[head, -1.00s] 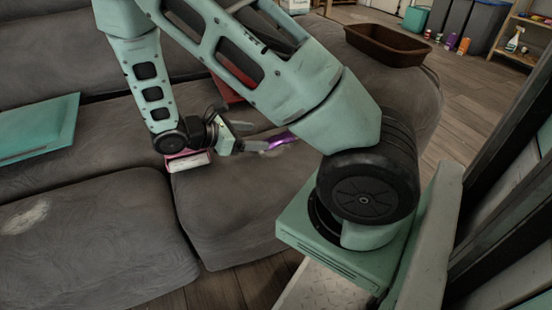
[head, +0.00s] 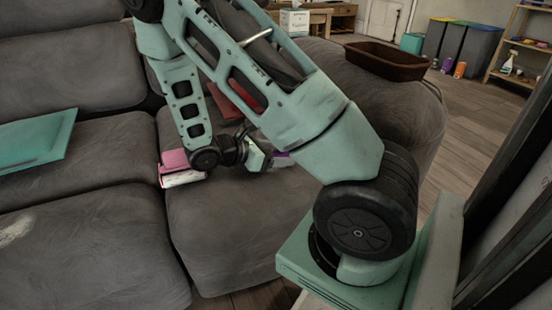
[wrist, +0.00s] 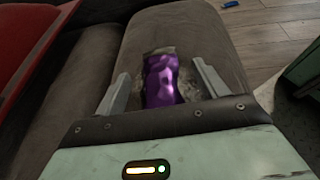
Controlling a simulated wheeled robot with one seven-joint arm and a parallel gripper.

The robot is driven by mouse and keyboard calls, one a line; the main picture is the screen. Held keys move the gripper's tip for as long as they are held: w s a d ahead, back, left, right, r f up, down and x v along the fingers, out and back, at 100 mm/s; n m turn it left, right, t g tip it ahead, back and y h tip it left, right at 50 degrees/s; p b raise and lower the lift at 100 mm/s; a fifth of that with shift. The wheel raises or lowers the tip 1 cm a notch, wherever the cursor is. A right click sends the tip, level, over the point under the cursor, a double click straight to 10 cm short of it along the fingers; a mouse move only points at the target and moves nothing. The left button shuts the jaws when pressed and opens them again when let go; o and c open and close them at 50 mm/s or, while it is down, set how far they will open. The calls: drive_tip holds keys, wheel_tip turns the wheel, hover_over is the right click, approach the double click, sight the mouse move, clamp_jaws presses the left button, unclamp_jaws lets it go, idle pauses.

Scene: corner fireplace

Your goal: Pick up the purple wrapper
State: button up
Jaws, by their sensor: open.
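The purple wrapper (wrist: 161,80) is shiny and crumpled. It lies on the grey sofa seat (wrist: 133,48) and shows between the two fingers of my gripper (wrist: 160,68) in the wrist view. The fingers are apart, one on each side of it, with a gap on both sides. Its near end reaches down to the dark edge of my gripper's body.
A red item (head: 232,102) lies on the sofa behind my arm. A pink and white object (head: 182,178) is at the seat's front left. A teal panel (head: 35,142) lies further left. A brown tray (head: 385,62) sits on the sofa arm. Bins (head: 470,48) stand beyond.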

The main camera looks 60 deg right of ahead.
drive_tip(key=c, duration=1.1)
